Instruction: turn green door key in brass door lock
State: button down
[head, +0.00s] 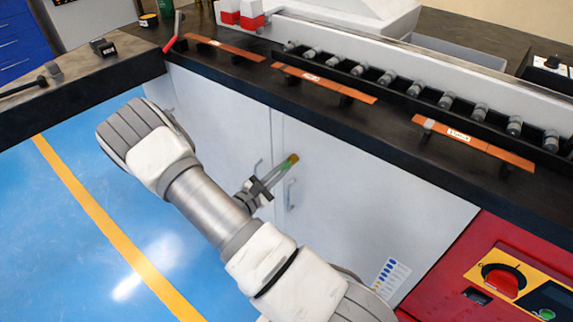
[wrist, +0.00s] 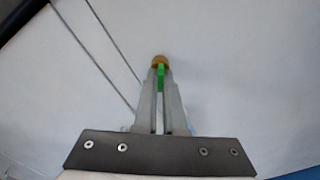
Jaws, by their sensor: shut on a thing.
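The green door key (wrist: 161,76) is between my gripper's fingers (wrist: 161,92), which are shut on it. Its far end meets the round brass door lock (wrist: 159,60) on the white cabinet door. How deep the key sits in the lock is hidden. In the head view, the brass lock (head: 293,158) is near the top of the right door, and a bit of the green key (head: 287,168) shows just below and left of it. My gripper (head: 279,176) reaches it from the lower left.
Two door handles (head: 290,194) flank the door seam. A dark worktop (head: 330,120) with copper bars (head: 325,83) and a row of rollers overhangs above the doors. A red control panel (head: 500,280) stands at right. The blue floor (head: 110,200) at left is clear.

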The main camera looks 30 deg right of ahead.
jog(key=shift+n+p, duration=1.2)
jog(key=shift+n, duration=1.6)
jog(key=shift+r+n+p, duration=0.15)
jog(key=shift+n+p, duration=0.4)
jog(key=shift+n, duration=0.35)
jog(key=c, duration=1.4)
grip_release()
jog(key=o, duration=0.5)
